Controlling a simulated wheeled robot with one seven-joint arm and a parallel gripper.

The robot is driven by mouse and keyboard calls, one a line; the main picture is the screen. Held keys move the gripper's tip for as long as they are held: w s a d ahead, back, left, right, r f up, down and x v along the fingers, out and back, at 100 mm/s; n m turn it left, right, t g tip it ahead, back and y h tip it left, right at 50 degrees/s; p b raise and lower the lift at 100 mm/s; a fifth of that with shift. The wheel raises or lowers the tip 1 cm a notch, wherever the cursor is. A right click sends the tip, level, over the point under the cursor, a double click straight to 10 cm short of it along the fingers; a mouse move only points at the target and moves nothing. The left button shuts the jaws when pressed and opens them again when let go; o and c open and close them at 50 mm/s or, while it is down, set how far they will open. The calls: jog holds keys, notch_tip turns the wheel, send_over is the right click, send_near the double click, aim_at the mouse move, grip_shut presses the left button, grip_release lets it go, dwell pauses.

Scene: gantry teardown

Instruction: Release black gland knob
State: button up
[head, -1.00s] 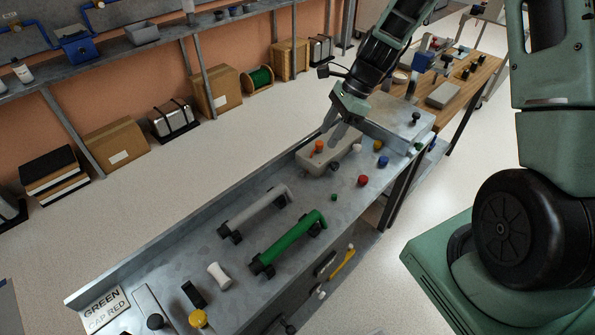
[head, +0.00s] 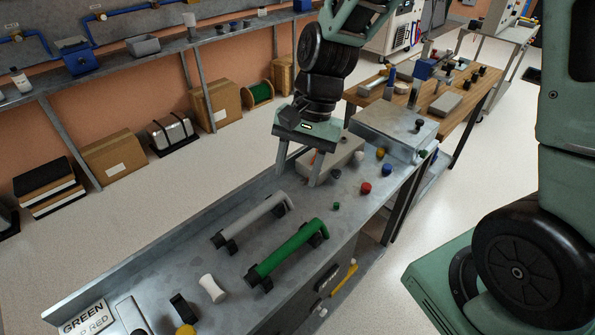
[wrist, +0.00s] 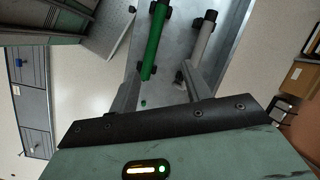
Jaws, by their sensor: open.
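My gripper (head: 298,176) is open, pointing down above the bench at the near side of the pale tray; it also shows in the wrist view (wrist: 161,68), with nothing between its fingers. A green tube (head: 290,248) and a grey tube (head: 250,221) lie in black clamps on the bench. They show beyond the fingers in the wrist view, the green one (wrist: 155,40) on the left and the grey one (wrist: 203,42) on the right. A small black knob (head: 419,125) stands on the grey box. I cannot tell which black part is the gland knob.
The pale tray (head: 345,152) is partly hidden behind my gripper. Red (head: 366,187), blue (head: 387,169) and green (head: 336,206) caps stand to its right. A white spool (head: 212,288) and a black block (head: 183,307) lie at the near end. A raised lip runs along the bench's left edge.

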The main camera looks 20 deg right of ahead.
jog(key=shift+s+a, duration=0.15)
jog(key=shift+s, duration=0.05)
jog(key=m+t+y+b, duration=0.2)
jog(key=m+b, duration=0.3)
jog(key=m, duration=0.9)
send_over(336, 173)
jog(key=s+a, duration=0.5)
jog(key=s, duration=0.1)
notch_tip(336, 173, down, 5)
jog(key=w+d+f+m+t+b, duration=0.2)
jog(key=d+m, duration=0.9)
jog(key=d, duration=0.4)
jog(key=x, duration=1.7)
jog(key=shift+s+a+r, duration=0.1)
jog(key=shift+s+a, duration=0.05)
jog(key=shift+a, duration=0.1)
jog(key=c, duration=1)
